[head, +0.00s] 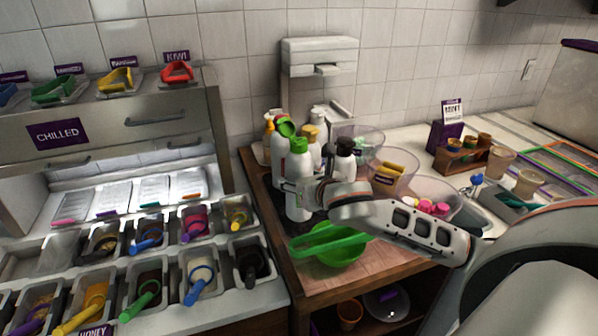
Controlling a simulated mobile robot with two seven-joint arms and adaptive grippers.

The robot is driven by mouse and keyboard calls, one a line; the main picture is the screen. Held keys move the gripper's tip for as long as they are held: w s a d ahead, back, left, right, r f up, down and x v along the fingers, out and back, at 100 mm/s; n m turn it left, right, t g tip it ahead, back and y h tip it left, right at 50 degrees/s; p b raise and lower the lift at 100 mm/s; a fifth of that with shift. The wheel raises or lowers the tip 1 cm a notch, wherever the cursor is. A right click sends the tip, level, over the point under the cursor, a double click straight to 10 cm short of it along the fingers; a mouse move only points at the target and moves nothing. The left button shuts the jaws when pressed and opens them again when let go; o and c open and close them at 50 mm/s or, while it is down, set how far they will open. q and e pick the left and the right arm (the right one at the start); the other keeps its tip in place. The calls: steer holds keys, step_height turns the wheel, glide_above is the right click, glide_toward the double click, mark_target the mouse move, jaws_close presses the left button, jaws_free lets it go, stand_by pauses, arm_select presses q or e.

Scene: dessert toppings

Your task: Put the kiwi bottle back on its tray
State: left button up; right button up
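A white bottle with a green cap (299,146) stands upright at the front of the bottle group; I take it as the kiwi bottle, though no label on it is readable. My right gripper (297,187) comes in from the right and its fingers lie across the bottle's middle, seemingly closed around it. The lower part of the bottle shows below the fingers. A dark tray (265,205) lies under the bottles, mostly hidden by them and my arm. I cannot tell whether the bottle touches it. My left gripper is not in view.
Another green-topped bottle (284,128) and several other bottles crowd close behind. A green bowl (335,250) sits in front on the wooden counter. Clear bowls (395,160) stand to the right. A chilled topping station (130,215) fills the left.

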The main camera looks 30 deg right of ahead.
steer(key=shift+f, duration=1.55)
steer(key=o, duration=1.1)
steer(key=shift+s+f, duration=0.1)
steer(key=shift+f, duration=0.15)
steer(key=shift+r, duration=0.1)
